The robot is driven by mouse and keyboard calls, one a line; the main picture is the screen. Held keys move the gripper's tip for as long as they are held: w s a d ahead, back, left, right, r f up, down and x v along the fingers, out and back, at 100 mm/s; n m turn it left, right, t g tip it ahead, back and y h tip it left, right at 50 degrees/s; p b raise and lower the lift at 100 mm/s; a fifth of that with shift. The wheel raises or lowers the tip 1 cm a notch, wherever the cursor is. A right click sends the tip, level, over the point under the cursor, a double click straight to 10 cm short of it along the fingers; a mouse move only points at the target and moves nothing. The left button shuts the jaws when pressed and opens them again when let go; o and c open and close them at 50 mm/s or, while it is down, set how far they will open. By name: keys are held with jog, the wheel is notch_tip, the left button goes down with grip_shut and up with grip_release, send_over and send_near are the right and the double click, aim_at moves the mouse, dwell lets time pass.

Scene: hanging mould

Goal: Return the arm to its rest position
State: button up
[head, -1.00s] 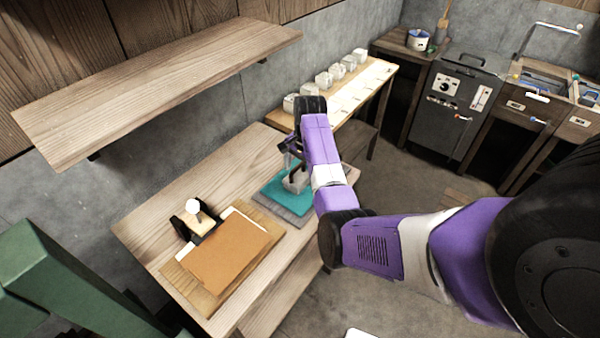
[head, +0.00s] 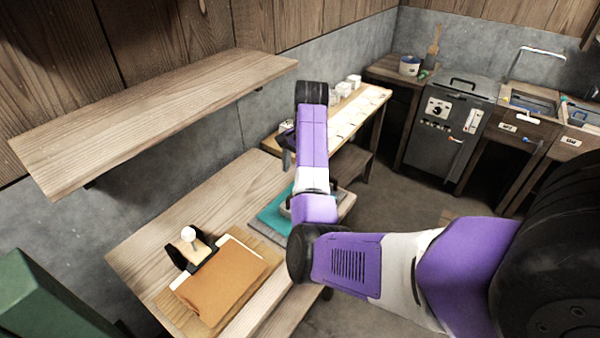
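My arm (head: 313,150) reaches in from the right, purple and white, with its forearm raised over the wooden workbench (head: 160,232). My gripper (head: 287,150) shows only as a small dark part behind the forearm, above the teal mat. The fingertips are hidden, so I cannot tell whether it is open or holds anything. The teal mat (head: 272,216) lies on the bench beneath the arm. A greyish thing sits on the mat, mostly hidden by my arm.
A wooden shelf (head: 150,110) juts from the wall at left. A side table (head: 350,117) holds white cups (head: 347,85). A grey oven (head: 445,125) stands behind.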

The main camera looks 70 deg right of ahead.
dwell(0.7)
jog(key=w+d+r+n+t+h, duration=0.1)
jog(key=w+d+r+h, duration=0.15)
jog(key=d, duration=0.25)
jog(key=w+d+r+n+t+h, duration=0.1)
jog(key=d+r+t+h, duration=0.1)
jog(key=d+h, duration=0.15)
jog(key=s+a+f+n+t+h+b, duration=0.15)
jog(key=a+n+t, duration=0.5)
jog(key=a, duration=0.75)
jog(key=s+a+n+t+b, duration=0.15)
jog(key=a+n+t, duration=0.5)
jog(key=a, duration=0.75)
jog(key=s+a+n+y+b, duration=0.25)
jog(key=s+a, duration=0.35)
jog(key=a, duration=0.3)
jog(key=s+a+n+y+b, duration=0.1)
jog(key=s+a+n+y, duration=0.2)
jog(key=s+a, duration=0.4)
jog(key=s+a+f+g+y+b, duration=0.1)
jog(key=s+a+f+g+y, duration=0.1)
jog(key=s+a+f, duration=0.2)
jog(key=s+a, duration=0.2)
jog(key=s, duration=0.2)
jog(key=shift+s+a+f+g, duration=0.3)
jog(key=shift+a+f, duration=0.1)
